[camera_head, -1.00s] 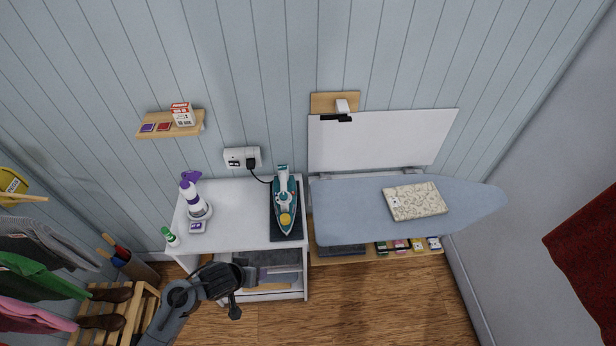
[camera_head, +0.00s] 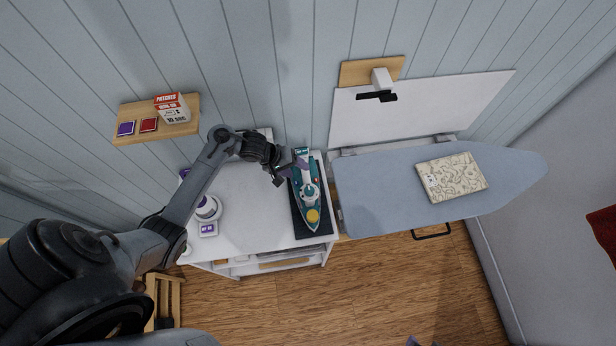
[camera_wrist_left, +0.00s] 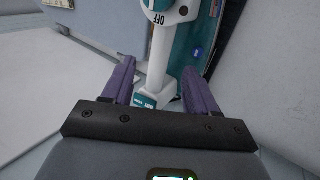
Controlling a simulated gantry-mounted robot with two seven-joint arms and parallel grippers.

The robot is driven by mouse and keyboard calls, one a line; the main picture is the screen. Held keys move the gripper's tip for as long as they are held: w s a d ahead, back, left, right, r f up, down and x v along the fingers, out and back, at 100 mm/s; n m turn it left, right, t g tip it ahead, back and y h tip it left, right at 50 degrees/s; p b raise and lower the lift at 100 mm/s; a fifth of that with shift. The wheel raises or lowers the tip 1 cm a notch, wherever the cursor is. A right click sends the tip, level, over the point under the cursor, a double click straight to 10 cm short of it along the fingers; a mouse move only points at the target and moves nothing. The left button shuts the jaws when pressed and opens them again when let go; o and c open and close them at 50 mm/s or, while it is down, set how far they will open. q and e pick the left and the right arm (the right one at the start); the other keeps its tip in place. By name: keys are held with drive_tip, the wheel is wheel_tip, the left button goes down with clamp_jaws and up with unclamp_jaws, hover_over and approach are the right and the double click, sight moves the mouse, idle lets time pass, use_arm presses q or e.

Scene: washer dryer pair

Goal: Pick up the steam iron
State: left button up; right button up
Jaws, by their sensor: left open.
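The steam iron (camera_head: 307,192), teal and white with a yellow round part, lies on a dark mat (camera_head: 299,226) at the right of the white cabinet top. My left gripper (camera_head: 292,167) is open at the iron's upper left, close to the heel end of its handle. In the left wrist view the white handle (camera_wrist_left: 157,72) of the iron shows between and beyond the two purple fingers, with a teal end low down. I cannot tell whether the fingers touch it. A small purple tip, which looks like part of my right gripper (camera_head: 413,341), shows at the bottom edge.
The ironing board (camera_head: 380,205) with a folded patterned cloth (camera_head: 451,177) stands right of the cabinet. A white and purple bottle (camera_head: 207,208) and a small box (camera_head: 208,229) stand on the left of the white top (camera_head: 245,215). A wall shelf (camera_head: 183,127) hangs above.

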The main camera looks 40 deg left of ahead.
sight(304, 174)
use_arm(q)
drive_tip(key=b+x, duration=0.1)
drive_tip(key=x, duration=0.5)
drive_tip(key=shift+d+f, duration=0.25)
clamp_jaws()
drive_tip(key=shift+w+r, duration=0.1)
